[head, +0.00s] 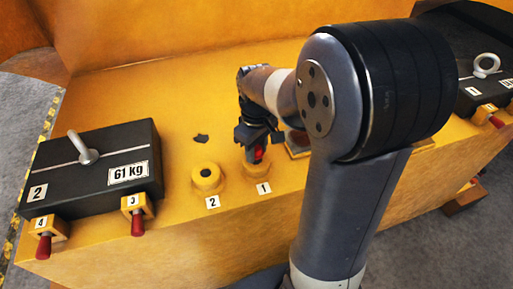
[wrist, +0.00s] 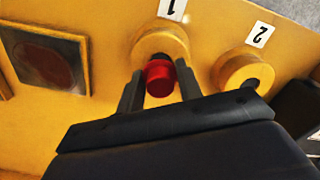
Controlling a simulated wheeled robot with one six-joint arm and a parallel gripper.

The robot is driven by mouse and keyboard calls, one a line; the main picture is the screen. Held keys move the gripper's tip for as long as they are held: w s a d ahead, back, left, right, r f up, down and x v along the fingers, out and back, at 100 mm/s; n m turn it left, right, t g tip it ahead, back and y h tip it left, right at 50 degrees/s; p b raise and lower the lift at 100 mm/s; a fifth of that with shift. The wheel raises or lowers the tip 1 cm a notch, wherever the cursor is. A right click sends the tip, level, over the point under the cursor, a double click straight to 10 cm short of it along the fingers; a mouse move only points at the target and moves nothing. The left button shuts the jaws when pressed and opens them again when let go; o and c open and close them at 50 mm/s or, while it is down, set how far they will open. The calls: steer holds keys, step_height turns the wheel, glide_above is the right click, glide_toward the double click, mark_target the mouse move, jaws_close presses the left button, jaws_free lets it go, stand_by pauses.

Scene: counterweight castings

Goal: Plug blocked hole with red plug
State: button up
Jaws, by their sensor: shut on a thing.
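My gripper (wrist: 156,90) is shut on the red plug (wrist: 160,80), with one dark finger on each side of it. In the head view the plug (head: 259,154) shows as a small red patch below my gripper (head: 257,143). The plug is at the yellow round boss labelled 1 (wrist: 158,42); I cannot tell how far it sits in that hole. The yellow boss labelled 2 (head: 207,178) stands to its left in the head view, with a dark centre. It also shows at the right in the wrist view (wrist: 245,72).
A black 61 kg casting (head: 105,150) with a metal eye stands at the left, with red-handled pins 3 (head: 137,222) and 4 (head: 44,245) at its front. Another black casting (head: 465,60) stands at the far right. A dark square recess (wrist: 45,62) lies beside boss 1.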

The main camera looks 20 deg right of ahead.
steer(key=shift+f, duration=0.1)
steer(key=shift+f+b, duration=0.55)
steer(key=shift+f, duration=0.1)
steer(key=shift+r, duration=0.15)
steer(key=shift+r+p, duration=0.65)
steer(key=shift+p, duration=0.1)
stand_by(1.3)
steer(key=shift+f, duration=0.25)
steer(key=shift+f+b, duration=0.35)
steer(key=shift+f, duration=0.3)
steer(key=shift+r, duration=0.1)
